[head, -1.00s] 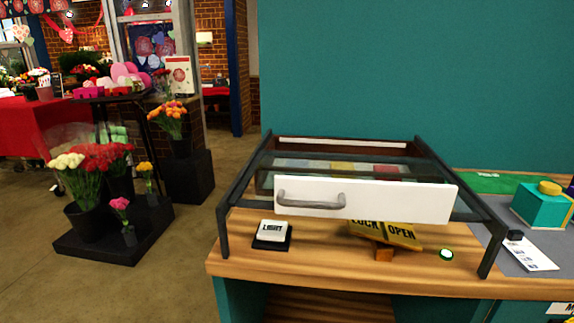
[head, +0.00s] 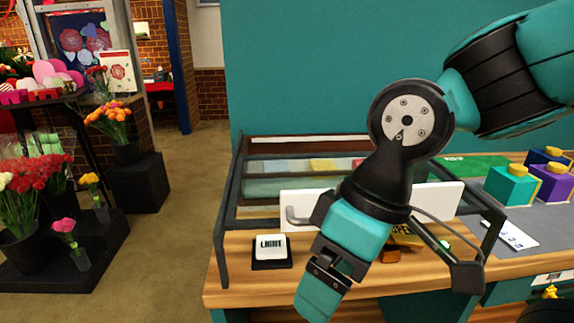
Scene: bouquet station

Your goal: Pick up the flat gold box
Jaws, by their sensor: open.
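No flat gold box can be made out for certain. A flat yellow patch (head: 333,164) shows through the glass top of the dark-framed display case (head: 226,228), among other coloured patches; I cannot tell if it is the box. The case's white drawer front (head: 442,199) has a grey handle (head: 297,215), partly hidden by my arm. My gripper (head: 392,282) hangs in front of the case, open, with nothing seen between its fingers.
A white LIGHT switch (head: 271,247) sits on the wooden counter (head: 235,290) at left, near my gripper. Teal (head: 511,188) and purple (head: 552,184) boxes with gold tops stand at right.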

